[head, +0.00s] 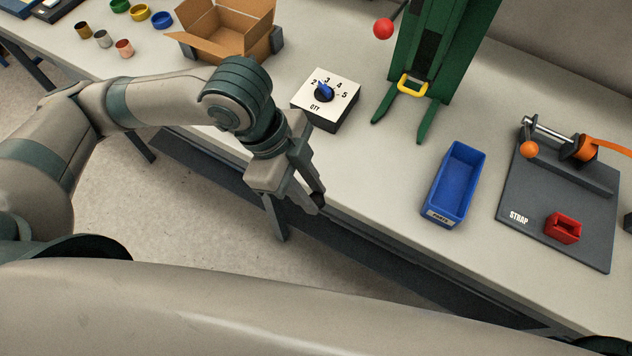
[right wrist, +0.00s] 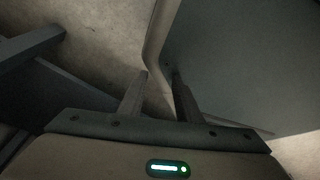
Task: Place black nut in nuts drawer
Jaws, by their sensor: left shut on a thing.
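My left gripper (head: 296,200) hangs in front of the table's front edge, left of the blue open bin. It is shut on a small dark thing (head: 318,201) at its fingertips, which looks like the black nut; the fingers hide most of it. The blue bin (head: 432,214) stands on the table right of the gripper, with a pale label on its near end too small to read surely. It looks empty. My right gripper (right wrist: 160,80) shows in the right wrist view with its two fingers apart and nothing seen between them.
A dial box marked QTY (head: 345,88) stands behind the left gripper. A dark STRAP board (head: 550,220) with a red block (head: 563,228) lies right. A cardboard box (head: 226,28) and several coloured rings stand back left.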

